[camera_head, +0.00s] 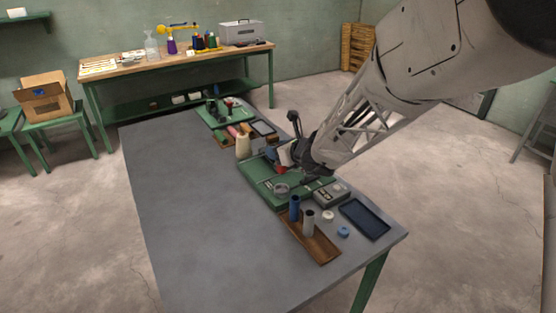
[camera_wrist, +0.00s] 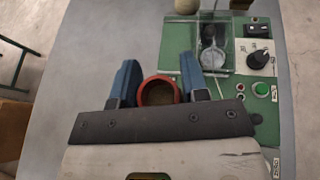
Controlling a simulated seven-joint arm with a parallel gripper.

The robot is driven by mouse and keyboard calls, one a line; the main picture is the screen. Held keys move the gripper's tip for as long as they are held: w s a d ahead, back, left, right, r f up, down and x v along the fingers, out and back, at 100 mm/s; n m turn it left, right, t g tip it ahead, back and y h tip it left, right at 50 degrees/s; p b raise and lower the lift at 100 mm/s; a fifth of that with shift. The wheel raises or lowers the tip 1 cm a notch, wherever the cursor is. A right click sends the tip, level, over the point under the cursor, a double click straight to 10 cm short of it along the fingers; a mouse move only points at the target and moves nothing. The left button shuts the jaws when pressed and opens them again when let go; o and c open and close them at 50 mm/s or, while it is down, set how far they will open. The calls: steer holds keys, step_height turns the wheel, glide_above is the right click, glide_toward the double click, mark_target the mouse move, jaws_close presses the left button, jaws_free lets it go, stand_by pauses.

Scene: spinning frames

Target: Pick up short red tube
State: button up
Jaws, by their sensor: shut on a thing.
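The short red tube (camera_wrist: 158,80) shows in the wrist view as a red ring, seen nearly end-on, with a brownish inside. My gripper (camera_wrist: 159,74) has its two blue fingers on either side of the tube, shut on it. In the head view a small patch of red (camera_head: 282,169) shows beside my gripper (camera_head: 287,160), over the green machine base (camera_head: 258,183). The arm hides most of the tube there. I cannot tell whether the tube is clear of the surface under it.
A control panel with a black knob (camera_wrist: 258,60) and buttons lies right of the gripper. A wooden tray (camera_head: 322,250) holds a blue tube (camera_head: 294,208) and a grey tube (camera_head: 308,223). A dark tray (camera_head: 364,219) lies nearby. The grey table's left side (camera_head: 190,220) is clear.

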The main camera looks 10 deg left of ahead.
steer(key=shift+r, duration=0.45)
